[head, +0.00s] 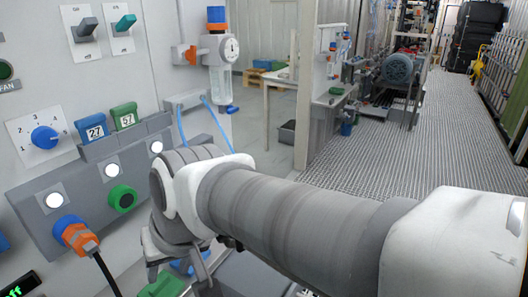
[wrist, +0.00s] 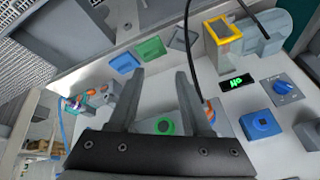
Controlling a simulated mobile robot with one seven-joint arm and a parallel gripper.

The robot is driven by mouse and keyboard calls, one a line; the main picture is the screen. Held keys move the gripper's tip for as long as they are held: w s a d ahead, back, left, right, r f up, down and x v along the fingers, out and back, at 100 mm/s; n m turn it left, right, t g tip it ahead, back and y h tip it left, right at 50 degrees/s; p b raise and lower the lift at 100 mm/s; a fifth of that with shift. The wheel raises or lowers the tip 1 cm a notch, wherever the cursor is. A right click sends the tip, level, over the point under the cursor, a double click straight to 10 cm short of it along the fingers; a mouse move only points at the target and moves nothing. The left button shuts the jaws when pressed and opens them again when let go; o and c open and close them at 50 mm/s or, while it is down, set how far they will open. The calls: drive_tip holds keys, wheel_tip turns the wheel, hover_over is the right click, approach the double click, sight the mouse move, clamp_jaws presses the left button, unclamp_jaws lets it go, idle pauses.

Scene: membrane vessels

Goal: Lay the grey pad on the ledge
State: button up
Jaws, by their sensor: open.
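A flat grey pad (wrist: 183,38) lies at the top of the wrist view, in a row with a green pad (wrist: 151,48) and a blue pad (wrist: 124,62). My gripper (wrist: 160,73) is open and empty, its fingertips below this row in the picture and apart from the grey pad. In the head view the gripper is mostly behind my arm, and I cannot make out the grey pad. A grey ledge-like block (head: 100,150) projects from the control panel at left. I cannot tell for sure that it is the ledge meant.
The panel carries a blue knob (head: 45,137), a green button (head: 122,197) and an orange connector (head: 75,234) with a black cable, which crosses the wrist view (wrist: 188,60). A gauge unit (head: 222,55) hangs behind. Open floor (head: 400,155) lies to the right.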

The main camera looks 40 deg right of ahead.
drive_tip(key=shift+s+d+r+n+t+h, duration=0.4)
drive_tip(key=shift+s+d+r+n+h, duration=0.2)
drive_tip(key=shift+s+d+r+n, duration=0.45)
drive_tip(key=shift+w+a, duration=0.15)
drive_tip(key=shift+a, duration=0.05)
